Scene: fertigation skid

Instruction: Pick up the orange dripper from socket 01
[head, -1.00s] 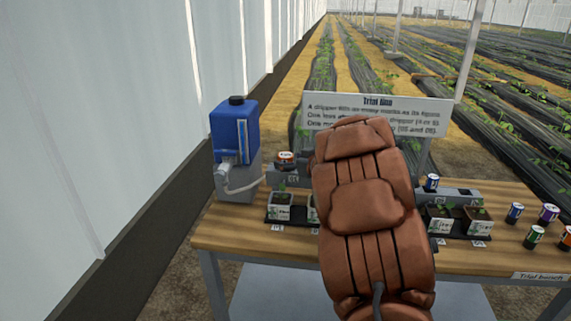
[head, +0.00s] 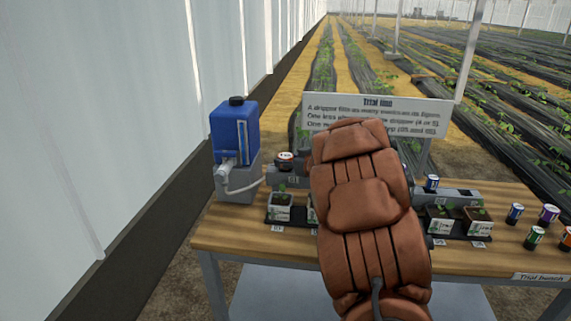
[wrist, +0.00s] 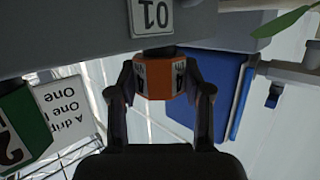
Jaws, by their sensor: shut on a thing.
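The orange dripper (wrist: 158,78) is between the two fingers of my gripper (wrist: 160,90) in the wrist view, and the fingers are shut on it. It is at the grey socket marked 01 (wrist: 152,16), and I see no clear gap between them. In the head view, the dripper (head: 285,161) shows a dark top at the left end of the grey rail (head: 284,177), above a small label. My brown padded arm covers the middle of the rail in that view and hides most of my gripper.
A blue tank (head: 234,130) with a hose stands left of the rail. A green dripper (wrist: 22,125) is near my gripper in the wrist view. A sign (head: 376,113) stands behind. Potted seedlings (head: 280,207) line the front; several loose drippers (head: 514,213) stand at right.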

